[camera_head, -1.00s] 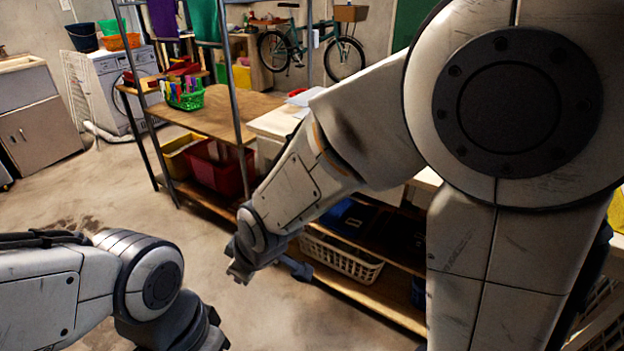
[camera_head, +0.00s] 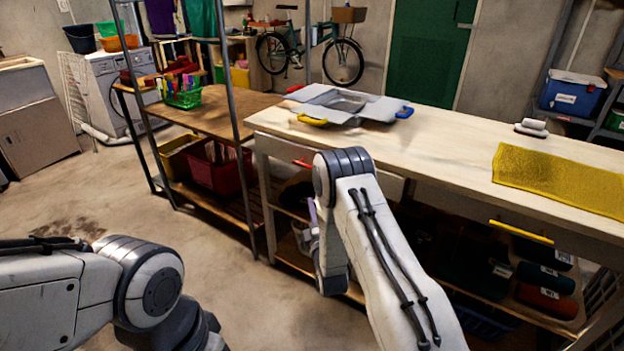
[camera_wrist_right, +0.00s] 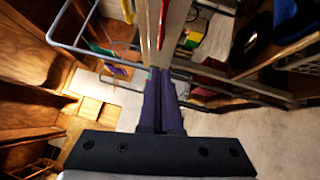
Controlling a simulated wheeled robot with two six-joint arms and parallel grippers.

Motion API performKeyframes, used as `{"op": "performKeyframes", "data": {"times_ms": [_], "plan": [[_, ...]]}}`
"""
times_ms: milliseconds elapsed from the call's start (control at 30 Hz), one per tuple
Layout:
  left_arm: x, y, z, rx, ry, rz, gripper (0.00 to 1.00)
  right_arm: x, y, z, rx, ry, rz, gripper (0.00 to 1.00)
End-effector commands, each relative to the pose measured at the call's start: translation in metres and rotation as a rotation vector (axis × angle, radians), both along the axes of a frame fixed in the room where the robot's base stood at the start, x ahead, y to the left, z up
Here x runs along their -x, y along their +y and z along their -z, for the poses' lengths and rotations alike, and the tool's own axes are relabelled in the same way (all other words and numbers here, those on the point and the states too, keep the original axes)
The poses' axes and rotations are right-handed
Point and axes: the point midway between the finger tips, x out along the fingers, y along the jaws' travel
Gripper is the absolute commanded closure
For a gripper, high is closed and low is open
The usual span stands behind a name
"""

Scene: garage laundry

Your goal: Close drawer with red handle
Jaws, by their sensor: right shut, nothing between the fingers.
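The red handle (camera_head: 303,163) shows just left of my right arm, on the front of the pale workbench (camera_head: 460,165). A pale drawer front (camera_head: 388,184) shows right of the arm; my arm hides much of it, and I cannot tell how far it stands out. My right gripper (camera_head: 312,212) is low in front of the bench, below the red handle, partly hidden by its own wrist. In the right wrist view its dark fingers (camera_wrist_right: 164,100) are shut and empty, with a red strip, apparently the handle (camera_wrist_right: 163,22), beyond the tips. My left arm is at lower left; its fingertips are out of view.
A yellow handle (camera_head: 521,232) is farther right on the bench front. A metal-post shelf (camera_head: 235,105) stands left of the bench. The floor in front is clear.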

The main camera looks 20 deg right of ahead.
Motion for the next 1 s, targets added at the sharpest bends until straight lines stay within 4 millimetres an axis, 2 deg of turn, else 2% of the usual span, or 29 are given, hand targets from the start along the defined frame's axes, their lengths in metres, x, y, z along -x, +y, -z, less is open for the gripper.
{"op": "performKeyframes", "data": {"times_ms": [500,700,1000], "plan": [[0.000,0.000,0.002,0.000,0.000,0.000,0.55,-0.097,-0.015,-0.015,-0.003,-0.002,0.001,1.00],[0.000,0.000,0.001,0.000,0.000,0.000,0.55,-0.112,-0.035,-0.020,-0.003,0.000,0.000,1.00],[0.000,0.000,0.001,0.000,0.000,0.000,0.55,-0.116,-0.041,-0.022,-0.003,0.001,-0.001,1.00]]}}
